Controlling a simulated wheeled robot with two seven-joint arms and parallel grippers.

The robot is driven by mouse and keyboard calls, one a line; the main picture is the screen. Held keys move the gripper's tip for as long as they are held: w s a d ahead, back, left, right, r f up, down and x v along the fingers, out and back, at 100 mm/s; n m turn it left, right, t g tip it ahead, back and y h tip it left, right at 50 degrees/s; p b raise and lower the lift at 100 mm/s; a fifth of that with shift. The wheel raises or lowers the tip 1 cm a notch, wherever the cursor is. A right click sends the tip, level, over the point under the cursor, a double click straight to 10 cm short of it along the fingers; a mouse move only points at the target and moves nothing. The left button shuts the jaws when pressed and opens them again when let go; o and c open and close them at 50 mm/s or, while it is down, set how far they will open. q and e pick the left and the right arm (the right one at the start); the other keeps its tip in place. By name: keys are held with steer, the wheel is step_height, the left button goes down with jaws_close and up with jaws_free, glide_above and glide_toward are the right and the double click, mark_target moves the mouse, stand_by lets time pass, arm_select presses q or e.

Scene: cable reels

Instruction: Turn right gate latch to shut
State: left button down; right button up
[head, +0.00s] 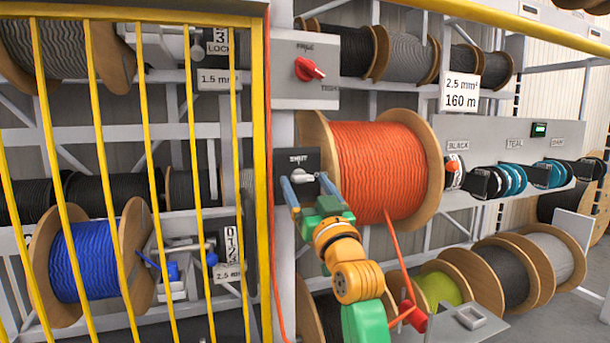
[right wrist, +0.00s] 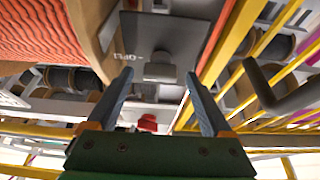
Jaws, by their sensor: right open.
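The gate latch is a pale grey knob (head: 302,176) on a dark plate (head: 298,157) marked SHUT at its top, on the post right of the yellow gate (head: 261,120). The knob's handle looks roughly level in the head view. My right gripper (head: 304,180) is open in front of the plate, its blue fingers on either side of the knob. In the right wrist view the grey knob (right wrist: 160,70) shows between and just beyond the open fingertips (right wrist: 159,76); I see no clear contact. My left gripper is not in view.
A large orange cable reel (head: 388,170) stands close right of the latch. A red knob (head: 308,69) is on a grey panel above. The gate's yellow bars (head: 105,170) are close on the left, before a blue reel (head: 84,262). A loose orange cable (head: 391,240) hangs beside my right arm.

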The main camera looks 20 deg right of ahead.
steer(key=shift+w+r, duration=0.25)
steer(key=shift+w, duration=0.3)
jaws_close()
